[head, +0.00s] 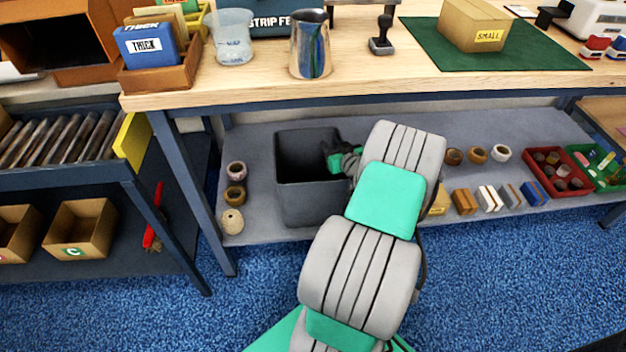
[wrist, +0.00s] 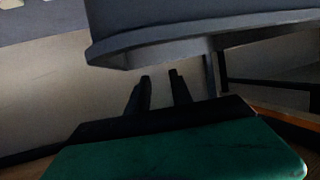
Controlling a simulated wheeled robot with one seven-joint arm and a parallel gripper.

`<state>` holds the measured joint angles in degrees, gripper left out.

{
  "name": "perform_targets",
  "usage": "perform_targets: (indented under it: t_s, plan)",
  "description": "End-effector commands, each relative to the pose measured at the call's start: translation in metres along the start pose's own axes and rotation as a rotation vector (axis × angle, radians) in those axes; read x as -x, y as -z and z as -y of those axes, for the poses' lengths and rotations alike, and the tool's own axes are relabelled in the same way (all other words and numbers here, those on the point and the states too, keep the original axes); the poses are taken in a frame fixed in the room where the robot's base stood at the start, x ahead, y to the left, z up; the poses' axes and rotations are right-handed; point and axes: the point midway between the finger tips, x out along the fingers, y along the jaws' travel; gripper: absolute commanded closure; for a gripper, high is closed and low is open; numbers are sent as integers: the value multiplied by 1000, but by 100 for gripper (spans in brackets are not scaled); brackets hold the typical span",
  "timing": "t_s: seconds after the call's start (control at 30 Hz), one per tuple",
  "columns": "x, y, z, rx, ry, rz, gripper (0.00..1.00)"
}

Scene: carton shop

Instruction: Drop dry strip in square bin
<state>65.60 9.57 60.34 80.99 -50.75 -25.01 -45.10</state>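The square bin (head: 308,204) is dark grey and open-topped, standing on the lower shelf under the bench in the head view. My gripper (head: 330,152) is at the bin's right side, over or just inside its opening; my arm hides part of that side. In the wrist view my gripper's two dark fingers (wrist: 159,76) stand apart with nothing seen between them. A grey rim and wall (wrist: 200,38), probably the bin's, lie close ahead of the fingers. I cannot make out a dry strip in either view; the bin's inside is dark and mostly hidden.
The bench top (head: 370,87) overhangs the grey shelf (head: 260,225). Several rolls stand left of the bin, the nearest a pale one (head: 232,221). Small blocks (head: 487,198) and a red tray (head: 556,172) lie to the right. A table leg (head: 190,185) stands at left.

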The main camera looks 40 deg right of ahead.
Motion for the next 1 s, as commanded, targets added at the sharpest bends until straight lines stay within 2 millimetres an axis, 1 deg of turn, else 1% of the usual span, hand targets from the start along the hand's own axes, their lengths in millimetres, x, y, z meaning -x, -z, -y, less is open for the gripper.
perform_targets:
  t_s: [0.07, 0.17, 0.4, 0.5, 0.6, 1.0]
  plan:
    - [1, 0, 0, 0, 0, 0, 73]
    - [12, 1, -1, -3, -2, 2, 73]
    - [61, 2, -2, -2, -5, 0, 73]
    - [74, 1, -1, -2, -2, 1, 73]
    - [78, 0, 0, -1, -1, 0, 73]
    - [78, 0, 0, 0, 0, 0, 73]
